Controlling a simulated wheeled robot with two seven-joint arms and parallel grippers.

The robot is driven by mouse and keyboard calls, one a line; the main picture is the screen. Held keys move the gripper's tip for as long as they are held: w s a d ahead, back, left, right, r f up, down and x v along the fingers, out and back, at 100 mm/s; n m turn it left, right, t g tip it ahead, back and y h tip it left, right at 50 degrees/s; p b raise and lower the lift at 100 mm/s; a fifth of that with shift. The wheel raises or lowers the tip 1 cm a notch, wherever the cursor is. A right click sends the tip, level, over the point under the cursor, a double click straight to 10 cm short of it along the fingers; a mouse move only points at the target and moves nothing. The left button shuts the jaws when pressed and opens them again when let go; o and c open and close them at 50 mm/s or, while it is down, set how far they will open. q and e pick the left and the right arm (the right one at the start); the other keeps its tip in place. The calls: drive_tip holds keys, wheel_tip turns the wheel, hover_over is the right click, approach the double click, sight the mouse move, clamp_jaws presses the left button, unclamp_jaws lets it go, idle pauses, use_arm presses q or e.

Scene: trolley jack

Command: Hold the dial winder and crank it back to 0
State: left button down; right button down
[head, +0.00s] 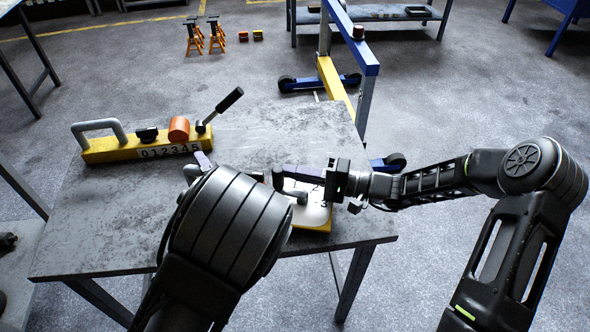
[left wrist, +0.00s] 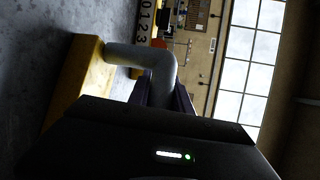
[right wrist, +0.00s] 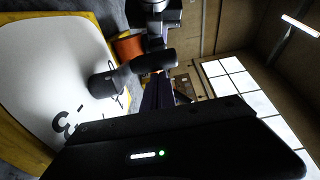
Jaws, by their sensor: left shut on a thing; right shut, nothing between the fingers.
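The dial winder stands at the table's near edge, with a yellow base (head: 318,227) and white dial face (head: 313,214). My arm hides its left part in the head view. Its grey handle (left wrist: 166,62) passes between the fingers of my left gripper (left wrist: 165,90), which is shut on it. The dark crank (right wrist: 104,84) rises from the dial, its knob (right wrist: 156,61) sticking out sideways. My right gripper (right wrist: 158,92) is shut and empty, its fingers close beside the knob; I cannot tell whether they touch. A 3 shows on the dial; the pointer is not clear.
Behind, on the table (head: 255,130), stands a yellow unit (head: 110,150) with a grey handle, an orange cylinder (head: 179,128), a black-gripped lever (head: 229,100) and a number strip (head: 168,151). A blue and yellow hoist frame (head: 335,85) stands beyond the table. The table's back middle is clear.

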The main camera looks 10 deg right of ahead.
use_arm(q)
drive_tip(key=shift+d, duration=0.1)
use_arm(e)
drive_tip(key=shift+s+a, duration=0.5)
drive_tip(key=w+d, duration=0.1)
drive_tip(key=w, duration=0.1)
drive_tip(key=w+d, duration=0.1)
drive_tip(key=w, duration=0.1)
drive_tip(key=shift+d, duration=0.15)
drive_tip(key=w+v, duration=0.1)
drive_tip(key=v, duration=0.9)
drive_tip(key=shift+d, duration=0.25)
use_arm(q)
drive_tip(key=c, duration=1.1)
unclamp_jaws()
use_arm(e)
drive_tip(key=shift+w, duration=0.1)
